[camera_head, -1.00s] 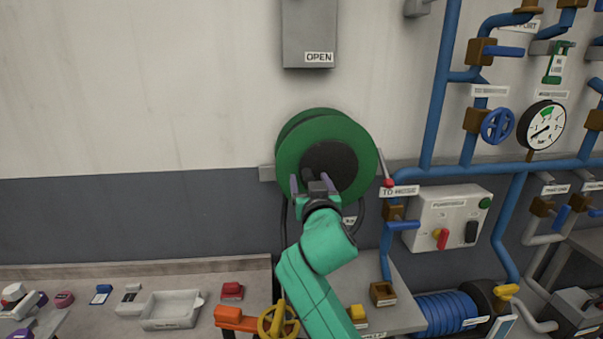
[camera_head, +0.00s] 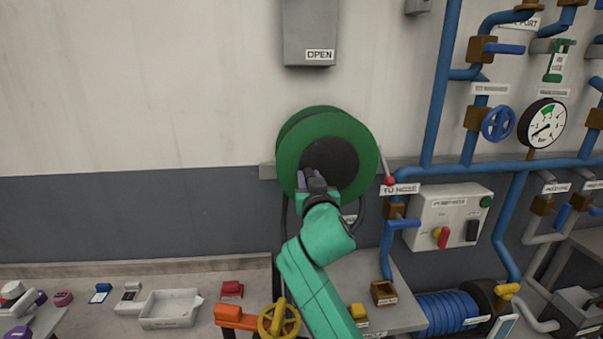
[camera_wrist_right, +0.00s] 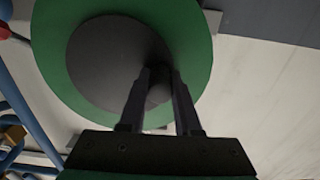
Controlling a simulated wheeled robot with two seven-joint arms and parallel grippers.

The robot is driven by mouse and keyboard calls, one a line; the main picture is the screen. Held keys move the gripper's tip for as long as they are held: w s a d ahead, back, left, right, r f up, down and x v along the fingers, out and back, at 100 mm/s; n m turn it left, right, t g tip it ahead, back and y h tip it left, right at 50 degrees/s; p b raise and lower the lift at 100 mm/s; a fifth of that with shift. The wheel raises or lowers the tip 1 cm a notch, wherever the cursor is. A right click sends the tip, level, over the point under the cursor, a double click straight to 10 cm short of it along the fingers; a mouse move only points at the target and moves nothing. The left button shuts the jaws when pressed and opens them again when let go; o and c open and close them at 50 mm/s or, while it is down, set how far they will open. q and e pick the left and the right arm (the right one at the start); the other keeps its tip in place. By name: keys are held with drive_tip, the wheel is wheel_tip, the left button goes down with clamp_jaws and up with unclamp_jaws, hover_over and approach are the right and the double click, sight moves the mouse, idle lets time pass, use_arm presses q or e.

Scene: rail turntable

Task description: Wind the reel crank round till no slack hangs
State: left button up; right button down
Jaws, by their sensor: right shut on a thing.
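The green hose reel (camera_head: 357,133) with a dark round hub (camera_head: 343,160) is mounted on the wall at the centre of the head view. My right gripper (camera_head: 312,181) is in front of the lower left of the hub, with its fingers drawn together. In the right wrist view, the gripper (camera_wrist_right: 163,82) has its fingertips against a dark part at the hub, the crank handle (camera_wrist_right: 158,92), mostly hidden between them. The reel's green disc (camera_wrist_right: 192,50) fills the top there. Dark hose (camera_head: 361,213) hangs below the reel, partly behind my arm. My left gripper is out of view.
Blue pipes (camera_head: 437,100) and a red-knobbed lever (camera_head: 389,180) stand close to the reel's right. A control box (camera_head: 450,215) is further right. Below are a bench with a white tray (camera_head: 170,309), a yellow handwheel (camera_head: 278,320) and a blue hose coil (camera_head: 446,310).

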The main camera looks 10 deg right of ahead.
drive_tip(key=shift+f, duration=0.4)
drive_tip(key=shift+d+f+b, duration=0.3)
drive_tip(key=shift+f+b, duration=0.2)
drive_tip(key=shift+f, duration=0.2)
drive_tip(key=shift+d+f+b, duration=0.3)
drive_tip(key=shift+d+f, duration=0.1)
drive_tip(key=shift+f, duration=0.15)
